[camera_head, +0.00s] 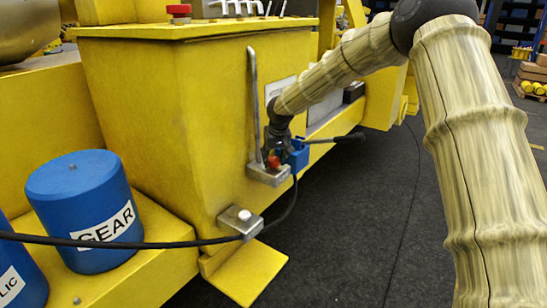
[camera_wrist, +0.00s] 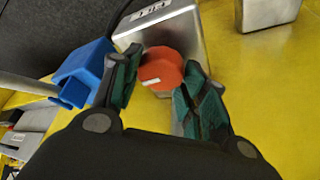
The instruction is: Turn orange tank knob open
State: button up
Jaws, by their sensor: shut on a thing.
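The orange knob (camera_wrist: 162,68) sits on a grey metal box (camera_wrist: 183,30) in the wrist view, with a small white label mark on its face. My gripper (camera_wrist: 157,90) has its two green-padded fingers on either side of the knob, closed on it. In the head view the orange knob (camera_head: 273,161) shows as a small spot beside my gripper (camera_head: 277,150), low on the side of the yellow tank. How far the knob is turned cannot be told.
A blue part (camera_wrist: 85,72) lies close beside one finger; it also shows in the head view (camera_head: 298,155). A metal pipe (camera_head: 254,100) runs up the yellow tank (camera_head: 165,110). A black cable (camera_head: 150,244) crosses below, near a blue GEAR container (camera_head: 75,190). Dark floor lies open to the right.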

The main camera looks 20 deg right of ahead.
jog(key=n, duration=0.2)
jog(key=n+y+p, duration=0.1)
jog(key=n, duration=0.1)
jog(key=shift+d+y, duration=0.2)
jog(key=shift+y, duration=0.1)
jog(key=n, duration=0.2)
jog(key=n+y, duration=0.1)
jog(key=n, duration=0.1)
jog(key=shift+f+g+y+p, duration=0.1)
jog(key=shift+g+y+p, duration=0.2)
jog(key=shift+g+p, duration=0.1)
jog(key=n+g+y+b, duration=0.1)
jog(key=n, duration=0.3)
jog(key=shift+w+d+n, duration=0.1)
jog(key=shift+w+n, duration=0.05)
jog(key=shift+n, duration=0.25)
jog(key=shift+n+g+b, duration=0.4)
jog(key=shift+n+g, duration=0.6)
jog(key=shift+n, duration=1.1)
jog(key=o, duration=1)
jog(key=shift+w+d, duration=0.1)
jog(key=shift+y, duration=0.3)
